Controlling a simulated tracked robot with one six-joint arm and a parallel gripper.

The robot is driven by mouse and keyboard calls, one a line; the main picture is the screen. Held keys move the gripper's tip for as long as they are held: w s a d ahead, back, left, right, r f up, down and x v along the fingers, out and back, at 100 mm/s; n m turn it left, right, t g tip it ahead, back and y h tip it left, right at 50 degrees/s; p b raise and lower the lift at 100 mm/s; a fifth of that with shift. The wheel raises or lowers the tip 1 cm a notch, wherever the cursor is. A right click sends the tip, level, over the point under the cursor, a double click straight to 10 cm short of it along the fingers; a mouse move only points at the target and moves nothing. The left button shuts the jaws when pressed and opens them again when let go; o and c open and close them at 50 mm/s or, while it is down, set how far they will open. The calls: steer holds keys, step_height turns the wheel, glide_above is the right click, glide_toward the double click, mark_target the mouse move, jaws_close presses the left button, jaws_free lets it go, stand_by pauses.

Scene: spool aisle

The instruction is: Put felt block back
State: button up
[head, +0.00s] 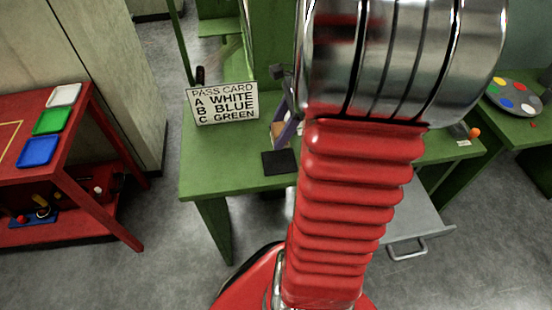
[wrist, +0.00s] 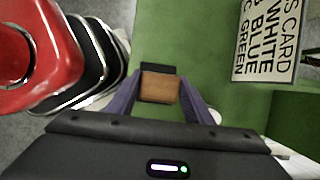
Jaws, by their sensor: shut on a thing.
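The felt block, brown on the face I see, is held between the two purple fingers of my gripper (wrist: 160,95); the block (wrist: 160,87) sits at the fingertips in the wrist view. In the head view my gripper (head: 285,131) is over the green table, left of my arm, and only a small brown part of the block shows there. A flat black square (head: 279,162) lies on the table just in front of the gripper. A dark patch (wrist: 160,68) shows past the block in the wrist view. I cannot tell whether the block touches the table.
A pass card sign (head: 222,104) stands on the green table (head: 225,172), left of the gripper. An open grey drawer (head: 415,222) juts from the table's front. A red table (head: 75,135) with white, green and blue trays is at left. A paint palette (head: 514,96) lies at far right.

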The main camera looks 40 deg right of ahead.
steer(key=shift+f, duration=2.7)
steer(key=shift+f, duration=1.85)
steer(key=o, duration=1)
steer(key=shift+f, duration=0.1)
steer(key=v, duration=1.2)
